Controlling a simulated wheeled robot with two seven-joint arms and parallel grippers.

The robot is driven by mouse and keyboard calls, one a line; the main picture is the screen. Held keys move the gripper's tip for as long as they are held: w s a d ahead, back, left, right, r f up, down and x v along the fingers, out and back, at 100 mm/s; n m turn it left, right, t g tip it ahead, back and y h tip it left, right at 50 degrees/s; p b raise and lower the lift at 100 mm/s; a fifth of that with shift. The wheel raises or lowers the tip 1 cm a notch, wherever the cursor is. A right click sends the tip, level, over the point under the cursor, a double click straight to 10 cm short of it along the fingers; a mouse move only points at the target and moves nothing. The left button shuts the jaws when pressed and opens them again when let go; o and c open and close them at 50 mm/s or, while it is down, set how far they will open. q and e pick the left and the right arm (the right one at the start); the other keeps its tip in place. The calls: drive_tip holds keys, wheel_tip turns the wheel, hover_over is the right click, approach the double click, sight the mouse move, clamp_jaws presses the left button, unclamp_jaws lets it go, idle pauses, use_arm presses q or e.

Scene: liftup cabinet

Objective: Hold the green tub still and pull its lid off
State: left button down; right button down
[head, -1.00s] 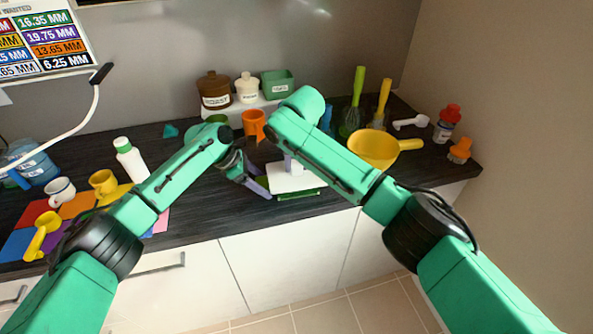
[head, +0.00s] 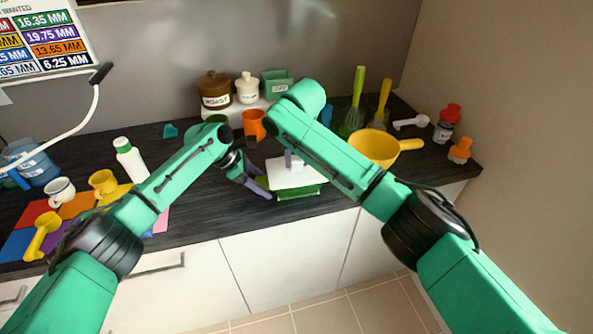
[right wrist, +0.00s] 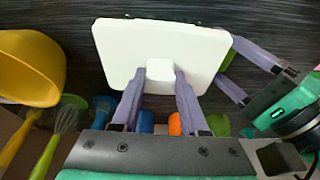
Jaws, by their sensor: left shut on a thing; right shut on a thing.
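The green tub (head: 300,192) stands near the counter's front edge in the head view. Its white lid (head: 284,176) is above it, with more green wall showing below; whether they still touch I cannot tell. My left gripper (head: 266,190) is shut on the tub's left side. My right gripper (head: 291,160) is shut on the lid's knob, partly hidden behind its arm. In the right wrist view the fingers (right wrist: 160,82) pinch the knob on the white lid (right wrist: 155,40). A sliver of green tub (right wrist: 228,60) shows beside the left gripper's purple fingers (right wrist: 237,68).
A yellow pan (head: 372,147) and whisks (head: 353,118) stand right of the tub. An orange cup (head: 254,122) and a shelf with jars (head: 215,90) are behind. A white bottle (head: 130,158) and mugs are left. The counter just right of the tub is fairly clear.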

sight(296, 157)
use_arm(q)
drive_tip(key=shift+a+f, duration=0.1)
drive_tip(key=shift+f, duration=0.1)
use_arm(e)
drive_tip(key=shift+r, duration=0.15)
use_arm(q)
drive_tip(key=shift+s, duration=0.1)
use_arm(e)
drive_tip(key=shift+r, duration=1.9)
drive_tip(key=shift+r, duration=1.1)
use_arm(q)
unclamp_jaws()
use_arm(e)
drive_tip(key=shift+f, duration=0.1)
use_arm(q)
drive_tip(key=shift+w, duration=0.25)
use_arm(e)
drive_tip(key=shift+w, duration=0.2)
use_arm(q)
drive_tip(key=shift+v, duration=1.75)
use_arm(e)
drive_tip(key=shift+s, duration=0.1)
use_arm(q)
drive_tip(key=shift+v, duration=2.1)
drive_tip(key=shift+r, duration=0.1)
